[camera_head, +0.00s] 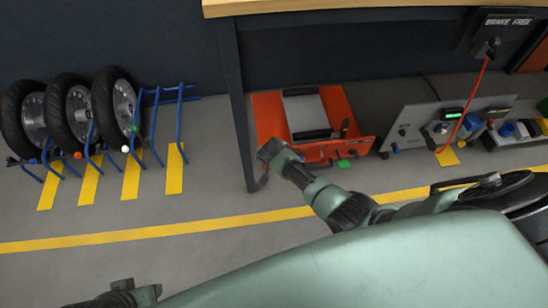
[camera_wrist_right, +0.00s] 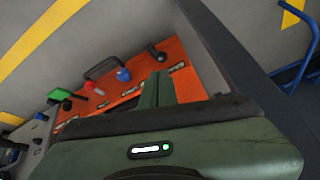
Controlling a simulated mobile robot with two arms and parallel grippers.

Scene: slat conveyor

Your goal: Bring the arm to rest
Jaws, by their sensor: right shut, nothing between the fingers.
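My right arm reaches in from the right in the head view. Its gripper (camera_head: 268,158) hangs in front of the left part of an orange machine (camera_head: 268,112) on the floor, apart from any held object. In the right wrist view the green fingers (camera_wrist_right: 158,88) are together and empty, with the orange machine (camera_wrist_right: 190,75) behind them. At the bottom left of the head view, the end of my left arm (camera_head: 122,290) just shows; its fingers cannot be made out.
A workbench (camera_head: 330,5) stands above the orange machine, with a dark leg (camera_head: 238,110) close to my right gripper. Grey control boxes (camera_head: 425,125) stand to the right, with a red cable (camera_head: 470,100). Wheels in a blue rack (camera_head: 150,100) are at left. Open floor lies between.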

